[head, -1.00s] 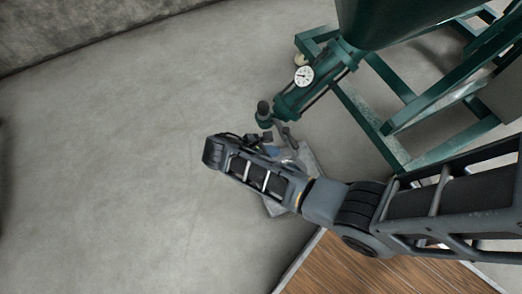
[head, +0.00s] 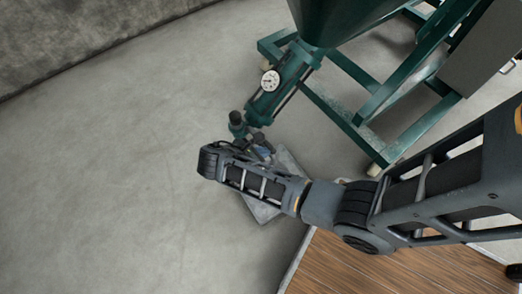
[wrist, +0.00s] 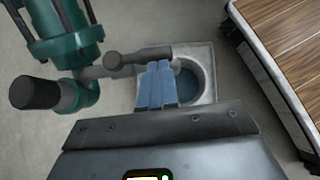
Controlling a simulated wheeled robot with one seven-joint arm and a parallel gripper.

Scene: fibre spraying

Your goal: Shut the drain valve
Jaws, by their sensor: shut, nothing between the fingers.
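The drain valve is on the lower end of a green pipe (head: 268,100) under the green hopper machine. In the wrist view its grey handle (wrist: 135,56) is a bar running left to right, beside the green valve body (wrist: 88,92) with a dark cap (wrist: 36,92). My gripper (wrist: 159,66) is shut and empty, its blue fingers side by side. Their tips are at the right end of the handle bar in the picture; I cannot tell if they touch. In the head view my gripper (head: 262,152) is close to the valve, and my wrist partly hides it.
A pale square tray (wrist: 207,60) with a round opening lies on the floor below the fingers. A wooden platform (head: 350,268) with a raised edge stands at the lower right. The green frame (head: 345,118) stands behind the valve. The concrete floor on the left is clear.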

